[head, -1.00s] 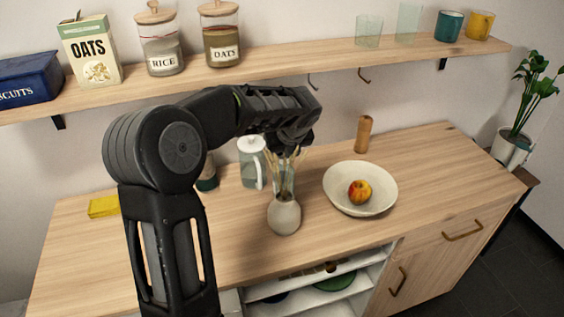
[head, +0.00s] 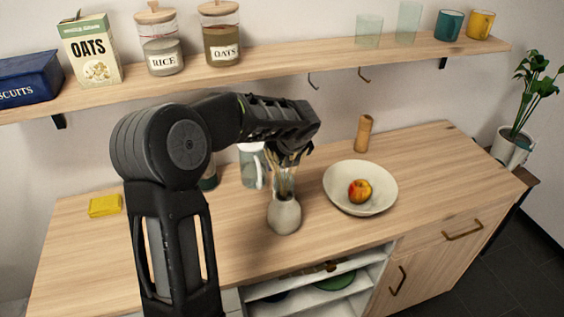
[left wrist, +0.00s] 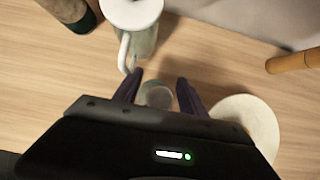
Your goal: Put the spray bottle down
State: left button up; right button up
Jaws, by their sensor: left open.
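I cannot clearly pick out a spray bottle. A dark green-based bottle (head: 208,178), mostly hidden behind my left arm in the head view, shows cut off in the left wrist view (left wrist: 80,18); its top is not visible. My right gripper is not in view.
A white-lidded jug (left wrist: 132,12) stands close to the left finger. A vase (head: 284,214) with dry stems is in front. A bowl (head: 338,199) with an apple and a wooden mill (head: 364,134) are to the right. A shelf (head: 290,62) runs above. The counter's front left is mostly clear.

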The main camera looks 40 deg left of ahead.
pick_arm(q)
jog(key=shift+r, duration=0.1)
jog(key=v, duration=1.2)
jog(key=shift+b, duration=0.4)
